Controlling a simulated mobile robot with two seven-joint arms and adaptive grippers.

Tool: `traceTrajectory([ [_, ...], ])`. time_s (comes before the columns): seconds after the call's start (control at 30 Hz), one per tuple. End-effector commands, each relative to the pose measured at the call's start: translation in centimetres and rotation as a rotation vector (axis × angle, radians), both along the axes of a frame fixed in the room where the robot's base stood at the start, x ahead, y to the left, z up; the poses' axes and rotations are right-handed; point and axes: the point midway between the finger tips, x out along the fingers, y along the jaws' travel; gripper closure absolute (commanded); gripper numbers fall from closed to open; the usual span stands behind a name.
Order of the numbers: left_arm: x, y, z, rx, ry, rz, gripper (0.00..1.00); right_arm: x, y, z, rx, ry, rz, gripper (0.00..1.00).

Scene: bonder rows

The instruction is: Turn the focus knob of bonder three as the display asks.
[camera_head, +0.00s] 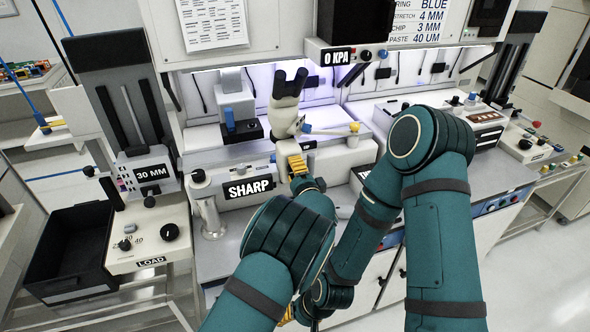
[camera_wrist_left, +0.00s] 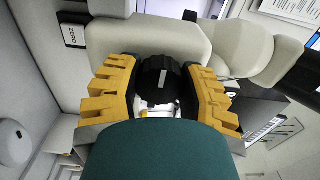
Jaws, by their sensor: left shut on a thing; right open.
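The bonder in the middle of the bench carries a pale microscope head (camera_head: 287,100) with dark eyepieces. A black display on its front reads SHARP (camera_head: 248,187). My left gripper (camera_head: 297,163) is at the side of the microscope's body. In the left wrist view, its yellow fingers are shut on a black ribbed focus knob (camera_wrist_left: 163,82) with a white mark on it. The knob is hidden in the head view. My right gripper (camera_head: 287,315) is low in the head view, apart from the bonder and mostly hidden behind my left arm; it is open.
A station on the left has a 30 MM display (camera_head: 152,173), a LOAD panel (camera_head: 151,262) and a black bin (camera_head: 75,250). A 0 KPA display (camera_head: 337,55) hangs above the bench. Another machine (camera_head: 480,115) stands at the right.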

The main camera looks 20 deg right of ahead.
Motion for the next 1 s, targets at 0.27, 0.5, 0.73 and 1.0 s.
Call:
traceTrajectory([
  [0.27, 0.1, 0.2, 0.1, -0.001, -0.002, 0.003, 0.46, 0.0, 0.0, 0.0, 0.000, 0.000, 0.000, 0.40],
  [0.5, 0.0, 0.1, 0.0, -0.001, -0.001, 0.001, 0.25, 0.0, 0.0, 0.0, 0.000, 0.000, 0.000, 0.40],
  [0.73, 0.0, 0.0, 0.7, -0.003, -0.002, 0.001, 0.25, 0.0, 0.0, 0.0, 0.000, 0.000, 0.000, 0.40],
  [1.0, 0.1, 0.0, 5.5, -0.006, -0.008, 0.001, 0.25, 0.0, 0.0, 0.0, 0.000, 0.000, 0.000, 0.40],
])
